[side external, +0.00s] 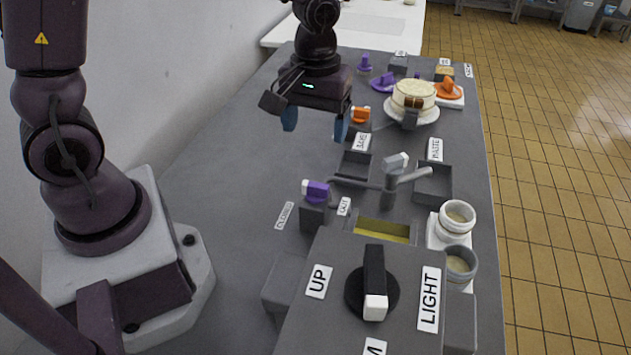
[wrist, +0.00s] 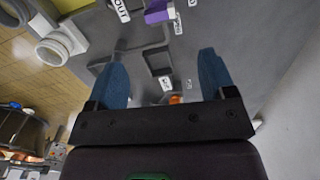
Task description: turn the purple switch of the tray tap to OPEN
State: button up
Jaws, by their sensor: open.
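A purple switch (side external: 317,191) with a white tip sits on a grey post (side external: 314,216) beside a tray of yellow liquid (side external: 383,231). Its white tip points left in the side view. A label to its left (side external: 284,215) seems to read CLOSED; a label to its right (side external: 344,206) is too small to read surely. The purple switch also shows at the top of the wrist view (wrist: 158,12). My gripper (side external: 315,123) is open and empty, with blue fingers pointing down. It is above the table, farther back than the switch and apart from it.
A grey swivel spout (side external: 388,188) stands right of the switch. In front is a grey box with a black knob (side external: 372,285). An orange switch (side external: 360,115) is near my gripper. A cake (side external: 413,97) stands at back right. The table's left side is clear.

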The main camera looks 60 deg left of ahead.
aim_at(315, 184)
jog(key=shift+n, duration=0.5)
notch_tip(315, 184, down, 13)
jog(key=shift+r, duration=0.1)
jog(key=c, duration=0.9)
